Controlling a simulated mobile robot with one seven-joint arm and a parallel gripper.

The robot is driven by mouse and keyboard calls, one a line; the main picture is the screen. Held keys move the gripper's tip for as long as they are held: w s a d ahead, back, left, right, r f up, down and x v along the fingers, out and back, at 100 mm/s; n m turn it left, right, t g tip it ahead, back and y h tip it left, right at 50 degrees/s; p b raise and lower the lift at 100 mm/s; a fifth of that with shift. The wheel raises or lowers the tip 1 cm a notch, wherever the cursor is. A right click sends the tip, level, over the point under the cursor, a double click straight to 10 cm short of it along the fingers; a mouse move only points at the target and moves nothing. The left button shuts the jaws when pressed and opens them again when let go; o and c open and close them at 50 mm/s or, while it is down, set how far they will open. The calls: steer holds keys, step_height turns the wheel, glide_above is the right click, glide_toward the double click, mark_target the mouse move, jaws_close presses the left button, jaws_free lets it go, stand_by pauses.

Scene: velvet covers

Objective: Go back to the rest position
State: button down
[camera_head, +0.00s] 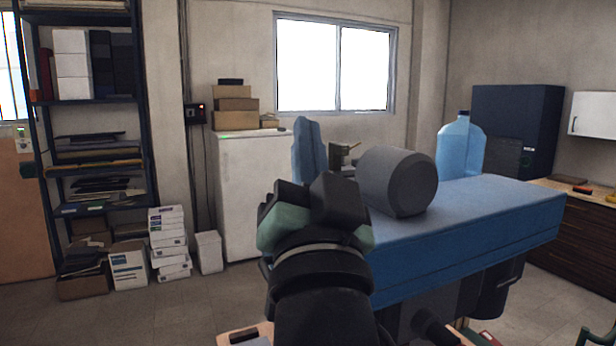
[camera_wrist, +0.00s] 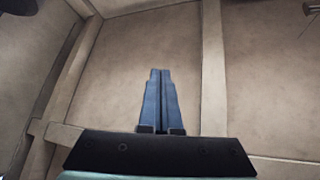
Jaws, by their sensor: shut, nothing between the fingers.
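My gripper (camera_head: 308,150) points upward in the middle of the head view, in front of the white cabinet. Its blue fingers also show in the wrist view (camera_wrist: 160,100), close together with nothing between them.
A wide blue surface (camera_head: 480,225) fills the right middle. A grey cylinder (camera_head: 397,182) and a light-blue bottle (camera_head: 460,150) show above its edge. A white cabinet (camera_head: 238,190) with boxes stands behind, left of centre. A shelf rack (camera_head: 97,100) stands left. Floor shows at lower left.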

steer(key=a+f+n+g, duration=0.3)
steer(key=f+n+g, duration=0.35)
steer(key=f, duration=1.35)
steer(key=s+r+t+b, duration=0.1)
steer(key=s+r+t, duration=0.2)
steer(key=r, duration=0.4)
steer(key=s+r+t+b, duration=0.1)
steer(key=s+r+t, duration=0.2)
steer(key=s+r, duration=0.2)
steer(key=s+r+m+t+b, duration=0.1)
steer(key=s+r+t, duration=0.2)
steer(key=r, duration=0.8)
steer(key=shift+s, duration=0.6)
